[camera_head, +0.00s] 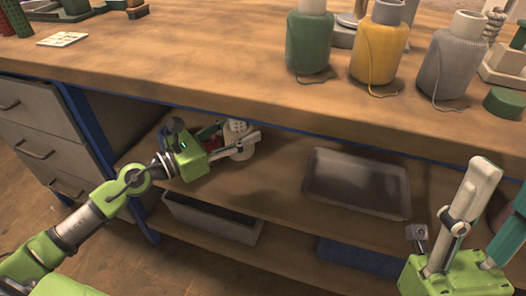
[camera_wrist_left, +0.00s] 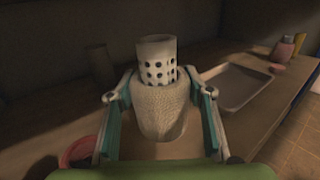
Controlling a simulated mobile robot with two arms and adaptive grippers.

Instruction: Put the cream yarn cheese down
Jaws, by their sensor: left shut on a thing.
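The cream yarn cheese (camera_wrist_left: 160,108) is wound on a pale perforated tube. In the left wrist view it stands between the two fingers of my left gripper (camera_wrist_left: 164,100), which is shut on it. In the head view the cheese (camera_head: 240,150) is over the shelf under the bench, partly covered by my left gripper (camera_head: 236,142). I cannot tell whether its base touches the shelf (camera_head: 270,185). My right gripper (camera_head: 500,190) is at the lower right of the head view, with its fingers apart and nothing seen between them.
A shallow grey tray (camera_head: 357,182) lies on the shelf, right of the cheese. A red round thing (camera_wrist_left: 78,152) is at lower left in the wrist view. A grey bin (camera_head: 212,218) is on the lower shelf. Green (camera_head: 309,42), yellow (camera_head: 379,45) and grey (camera_head: 452,62) cheeses stand on the bench.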

